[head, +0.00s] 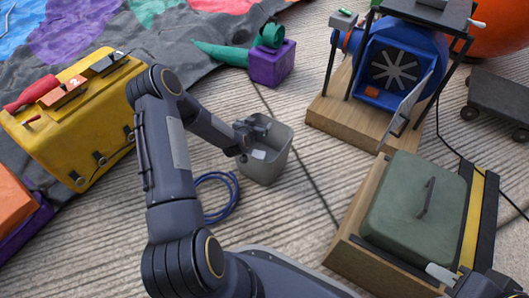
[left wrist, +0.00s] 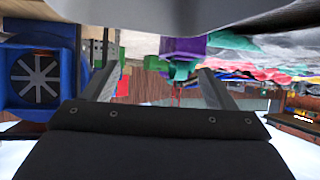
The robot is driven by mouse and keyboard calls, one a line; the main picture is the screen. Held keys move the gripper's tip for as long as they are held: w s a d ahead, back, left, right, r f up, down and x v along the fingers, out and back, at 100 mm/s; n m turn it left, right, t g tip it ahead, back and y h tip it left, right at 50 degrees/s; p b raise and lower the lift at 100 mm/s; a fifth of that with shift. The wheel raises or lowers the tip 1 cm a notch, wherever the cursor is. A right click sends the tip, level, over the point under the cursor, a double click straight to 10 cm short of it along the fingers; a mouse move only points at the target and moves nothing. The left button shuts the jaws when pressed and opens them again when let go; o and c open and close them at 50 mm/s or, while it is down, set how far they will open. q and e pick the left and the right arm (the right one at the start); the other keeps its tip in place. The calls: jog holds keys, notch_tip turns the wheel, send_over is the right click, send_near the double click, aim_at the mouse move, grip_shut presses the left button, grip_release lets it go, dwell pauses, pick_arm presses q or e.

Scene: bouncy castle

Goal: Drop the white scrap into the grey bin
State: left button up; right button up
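The grey bin (head: 268,174) stands on the striped ground near the middle of the head view. A small white patch, which looks like the white scrap (head: 258,154), shows inside the bin, below my gripper. My left gripper (head: 246,136) is over the bin's left rim. In the left wrist view its two fingers (left wrist: 158,86) are apart with nothing seen between them. The grey surface along the top of that view looks like the bin (left wrist: 190,15). My right gripper (head: 468,283) is partly seen at the lower right edge, and its fingers are not clear.
A blue blower (head: 400,65) on a wooden base stands behind right. A green-lidded box (head: 415,210) is at right. A blue cord coil (head: 218,197) lies by the bin. A purple block (head: 272,65) stands behind.

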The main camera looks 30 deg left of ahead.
pick_arm(q)
jog(key=p+v, duration=0.3)
jog(key=v, duration=0.5)
dwell(0.4)
